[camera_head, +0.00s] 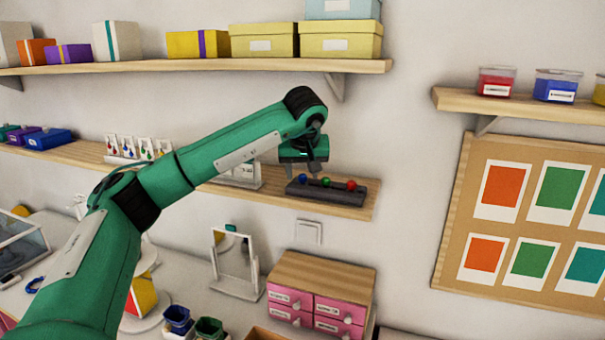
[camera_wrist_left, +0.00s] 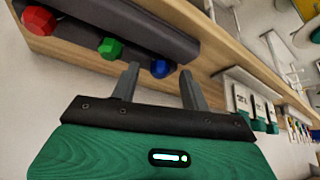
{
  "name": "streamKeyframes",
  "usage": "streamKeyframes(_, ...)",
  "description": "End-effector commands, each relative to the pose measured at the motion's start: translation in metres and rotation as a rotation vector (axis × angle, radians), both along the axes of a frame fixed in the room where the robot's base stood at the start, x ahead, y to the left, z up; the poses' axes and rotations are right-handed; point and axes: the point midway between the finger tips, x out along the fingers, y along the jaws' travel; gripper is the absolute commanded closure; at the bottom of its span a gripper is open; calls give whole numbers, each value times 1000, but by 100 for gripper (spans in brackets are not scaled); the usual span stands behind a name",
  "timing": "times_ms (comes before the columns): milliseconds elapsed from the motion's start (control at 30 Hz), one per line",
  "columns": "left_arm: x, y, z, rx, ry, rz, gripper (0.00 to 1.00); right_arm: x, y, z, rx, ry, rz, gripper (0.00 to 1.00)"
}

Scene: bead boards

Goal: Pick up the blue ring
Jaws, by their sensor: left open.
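The blue ring (camera_head: 303,178) shows as a round blue stone at the left end of a dark grey holder (camera_head: 330,195) on the lower wall shelf. My left gripper (camera_head: 304,170) is open and empty, at the holder's left end. In the left wrist view its two fingers (camera_wrist_left: 158,74) stand apart; I cannot tell whether either touches the ring. My right gripper is not in view.
A green (camera_head: 326,182) and a red stone (camera_head: 351,185) sit in the same holder, to the right. A white labelled stand (camera_head: 245,174) is left of it. Above is a shelf with boxes (camera_head: 264,40). Below are pink drawers (camera_head: 338,307) and a small mirror (camera_head: 235,262).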

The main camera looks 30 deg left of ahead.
Motion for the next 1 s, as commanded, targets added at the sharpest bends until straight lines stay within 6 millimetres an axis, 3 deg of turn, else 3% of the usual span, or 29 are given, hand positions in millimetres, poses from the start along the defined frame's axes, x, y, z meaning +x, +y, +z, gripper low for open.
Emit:
streamKeyframes(333,3,2,-8,-1,-1,0,56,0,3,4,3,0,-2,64)
streamKeyframes(567,3,2,-7,-1,-1,0,100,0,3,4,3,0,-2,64)
streamKeyframes(1000,3,2,-6,-1,-2,-1,100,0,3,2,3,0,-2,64)
